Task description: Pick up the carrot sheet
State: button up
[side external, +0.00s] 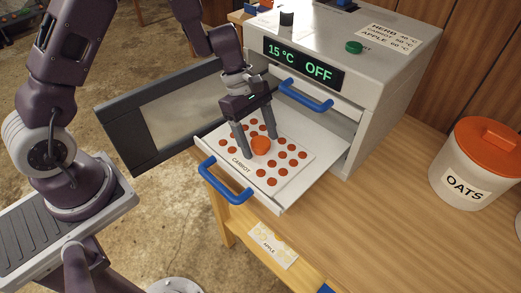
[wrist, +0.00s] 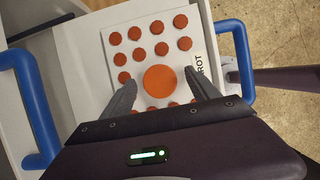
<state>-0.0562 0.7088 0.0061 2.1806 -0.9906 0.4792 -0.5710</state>
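The carrot sheet (side external: 281,172) is a white sheet marked CARROT with rows of orange-red discs. It lies on a pulled-out tray (side external: 215,138) of the white dehydrator-like box. A larger, raised orange knob (side external: 261,146) stands at the middle of the sheet; it also shows in the wrist view (wrist: 160,80). My gripper (side external: 257,147) is over the sheet with its fingers pointing down and apart, one on each side of the knob. In the wrist view my gripper (wrist: 162,90) shows a gap between each finger and the knob. Whether the fingertips touch the sheet is unclear.
The box (side external: 385,80) shows 15 °C and OFF, with a green button (side external: 354,47) on top. Its door (side external: 165,115) hangs open at left. Blue handles are at the tray front (side external: 225,187) and above it (side external: 305,95). An apple sheet (side external: 272,245) and an OATS jar (side external: 478,165) are nearby.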

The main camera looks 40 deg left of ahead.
aim_at(259, 141)
grip_shut()
jog(key=shift+r, duration=0.15)
notch_tip(259, 141, up, 10)
